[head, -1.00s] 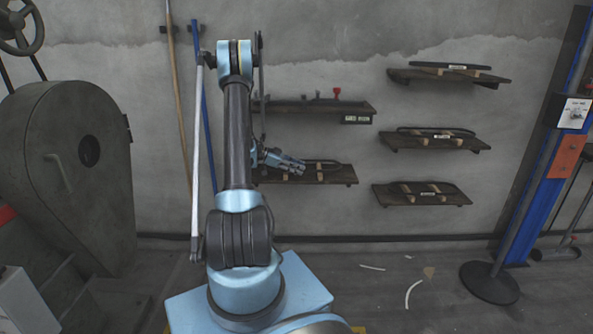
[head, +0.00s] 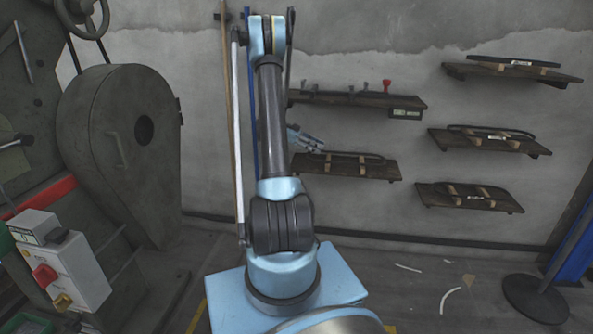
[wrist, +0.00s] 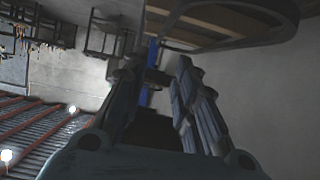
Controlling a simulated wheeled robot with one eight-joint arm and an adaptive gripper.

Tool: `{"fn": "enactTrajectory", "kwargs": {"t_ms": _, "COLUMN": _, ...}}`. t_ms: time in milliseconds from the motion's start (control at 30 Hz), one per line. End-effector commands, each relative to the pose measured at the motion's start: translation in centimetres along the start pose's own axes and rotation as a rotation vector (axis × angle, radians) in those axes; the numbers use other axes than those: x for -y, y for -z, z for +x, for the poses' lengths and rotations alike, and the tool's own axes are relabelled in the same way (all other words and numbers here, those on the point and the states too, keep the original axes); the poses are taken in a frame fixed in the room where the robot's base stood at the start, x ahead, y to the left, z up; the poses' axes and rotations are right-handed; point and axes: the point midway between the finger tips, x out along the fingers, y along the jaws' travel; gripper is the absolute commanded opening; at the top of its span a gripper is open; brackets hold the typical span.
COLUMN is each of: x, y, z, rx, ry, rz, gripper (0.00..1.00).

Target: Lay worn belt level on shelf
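A dark belt (head: 352,155) lies on wooden blocks on the lower shelf (head: 378,174) of the left pair on the wall. It looks about level, though its left end is partly hidden behind my arm and gripper. My gripper (head: 310,142) is just left of and slightly above this belt, apart from it. In the wrist view its two fingers (wrist: 155,95) are spread with nothing between them.
A shelf with pegs and a red knob (head: 387,86) hangs above. To the right, several more belts rest on shelves (head: 497,138). Scraps (head: 449,299) lie on the floor.

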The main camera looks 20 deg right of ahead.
Motion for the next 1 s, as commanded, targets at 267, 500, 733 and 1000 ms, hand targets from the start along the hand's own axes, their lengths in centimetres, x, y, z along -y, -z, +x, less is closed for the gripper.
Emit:
{"fn": "enactTrajectory", "kwargs": {"t_ms": 267, "x": -3.7, "y": 3.4, "z": -3.4, "rx": 0.114, "ry": 0.072, "rz": -0.215, "gripper": 0.27}}
{"fn": "enactTrajectory", "kwargs": {"t_ms": 500, "x": -7.9, "y": 5.6, "z": -6.0, "rx": 0.213, "ry": 0.157, "rz": -0.421, "gripper": 0.27}}
{"fn": "enactTrajectory", "kwargs": {"t_ms": 733, "x": -12.7, "y": 7.0, "z": -8.2, "rx": 0.302, "ry": 0.260, "rz": -0.619, "gripper": 0.27}}
{"fn": "enactTrajectory", "kwargs": {"t_ms": 1000, "x": -19.1, "y": 7.7, "z": -10.1, "rx": 0.391, "ry": 0.399, "rz": -0.843, "gripper": 0.27}}
